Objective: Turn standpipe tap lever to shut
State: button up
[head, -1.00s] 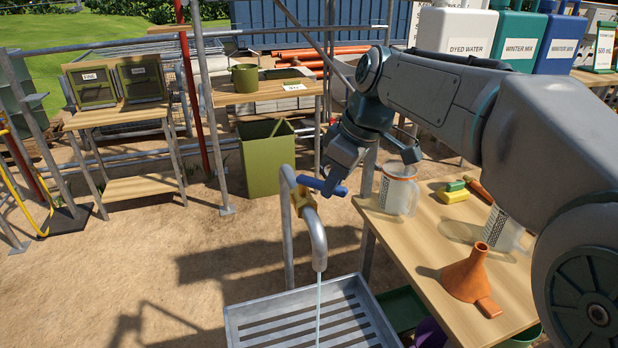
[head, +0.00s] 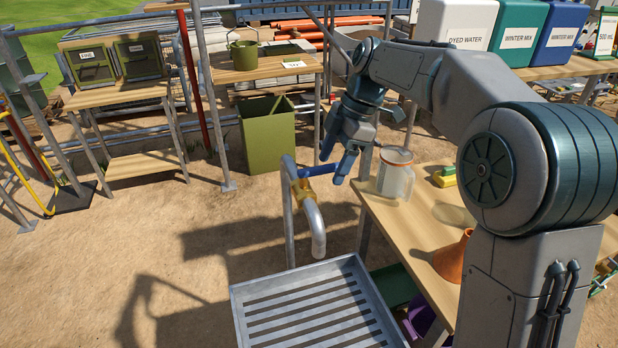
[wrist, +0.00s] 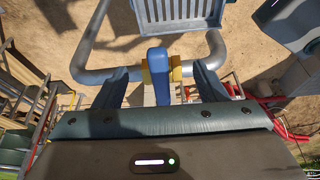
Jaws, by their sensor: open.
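The standpipe tap has a grey bent pipe (head: 315,222) with a brass valve body (head: 301,191) and a blue lever (head: 317,171). No water stream shows below its spout. My gripper (head: 336,163) is open at the lever's free end, pointing down. In the wrist view, the blue lever (wrist: 158,77) lies between my spread fingers (wrist: 158,70), with a visible gap on both sides. The brass body (wrist: 176,68) shows just behind it. Whether a finger touches the lever is hard to tell in the head view.
A slatted grey tray (head: 310,310) sits below the spout. To the right, a wooden table (head: 385,212) holds a clear jug (head: 396,175), an orange funnel (head: 452,258) and sponges (head: 445,176). A green bin (head: 268,140) stands behind the tap. Bare ground lies left.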

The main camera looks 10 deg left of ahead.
jog(key=shift+r, duration=0.1)
jog(key=p+v, duration=0.5)
jog(key=v, duration=0.2)
jog(key=shift+p, duration=0.4)
jog(key=v, duration=1.4)
jog(key=s+d+f+m+t+h+b, duration=0.1)
jog(key=s+d+f+m+t, duration=0.2)
jog(key=s+d+f+m, duration=0.5)
jog(key=s+d+f+m+t+h+b, duration=0.2)
jog(key=s+d+f+m, duration=0.7)
jog(key=s+f+m, duration=0.6)
jog(key=s+m, duration=0.1)
jog(key=s, duration=0.1)
jog(key=shift+s+d+t, duration=0.25)
jog(key=shift+s+t, duration=0.1)
jog(key=shift+t, duration=0.05)
